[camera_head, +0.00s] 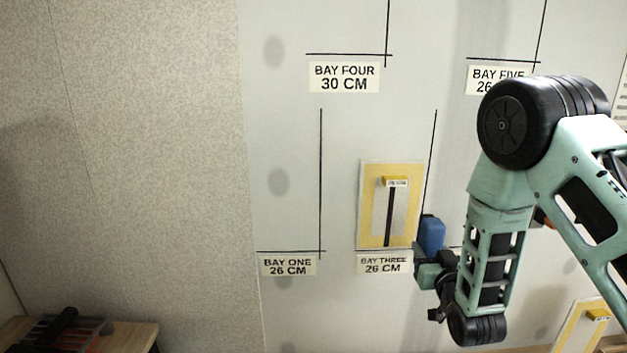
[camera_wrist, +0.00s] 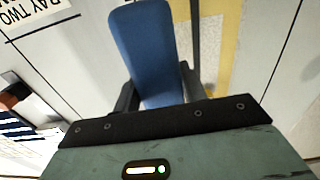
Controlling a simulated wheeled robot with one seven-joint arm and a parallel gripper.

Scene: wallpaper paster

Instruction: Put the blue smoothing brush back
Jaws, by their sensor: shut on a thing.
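The blue smoothing brush (camera_head: 432,233) is in my gripper (camera_head: 428,258), in front of the wall just right of the bay three panel. In the wrist view the blue brush (camera_wrist: 147,45) points up and away between the two black fingers of my gripper (camera_wrist: 160,93). The fingers are shut on its lower part. I see only a plain blue side; its bristles cannot be made out. It seems apart from the wall, but the gap is hard to judge.
A yellow-bordered panel (camera_head: 366,205) with a black strip hangs above the bay three label (camera_head: 384,264). Another panel (camera_head: 566,335) shows at lower right. A wooden table (camera_head: 135,335) holding a dark tray stands at lower left. The wall's left part is clear.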

